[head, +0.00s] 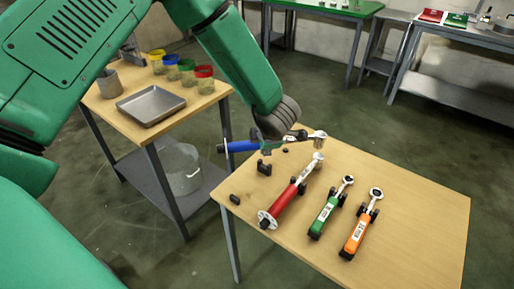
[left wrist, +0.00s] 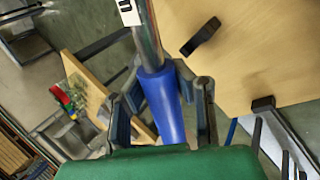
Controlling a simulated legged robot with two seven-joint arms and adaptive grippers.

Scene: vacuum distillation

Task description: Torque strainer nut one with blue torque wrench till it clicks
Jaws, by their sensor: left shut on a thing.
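My left gripper (head: 264,142) is shut on the blue torque wrench (head: 241,146) and holds it above the near wooden table. The wrench lies roughly level, with its blue handle to the left and its metal ratchet head (head: 319,137) to the right. In the left wrist view the fingers (left wrist: 162,108) close around the blue handle (left wrist: 165,103), and the steel shaft (left wrist: 146,38) runs up out of the frame. I cannot make out a strainer or its nuts in either view. My right gripper is not in view.
A red wrench (head: 288,198), a green wrench (head: 327,210) and an orange wrench (head: 359,228) rest on the table (head: 420,195). Black holders (head: 264,168) stand empty at its left. A side table holds a metal tray (head: 151,105) and several coloured-lid jars (head: 204,80).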

